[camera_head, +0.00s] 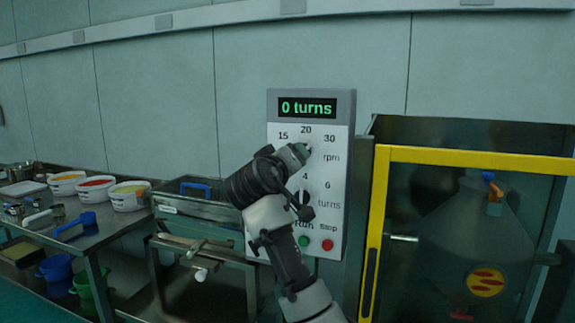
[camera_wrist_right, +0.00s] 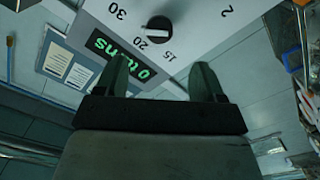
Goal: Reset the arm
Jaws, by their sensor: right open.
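The control panel (camera_head: 335,185) is a light grey box on the wall with a green display (camera_head: 307,107) reading "0 turns". My right gripper (camera_head: 303,149) is in front of its upper rpm knob, largely hiding it. In the right wrist view the gripper (camera_wrist_right: 162,80) is open with nothing between its two fingers. The dark rpm knob (camera_wrist_right: 159,29) shows beyond the fingertips, apart from them, with the marks 30, 20 and 15 around it. The lower turns knob (camera_head: 306,212) is partly hidden by my arm. My left gripper is not in view.
A green button (camera_head: 303,241) and a red Stop button (camera_head: 327,244) sit low on the panel. A yellow-framed glass door (camera_head: 378,215) stands close on the right, with a grey vessel (camera_head: 450,240) behind it. A bench (camera_head: 100,237) with tubs and scoops is at left.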

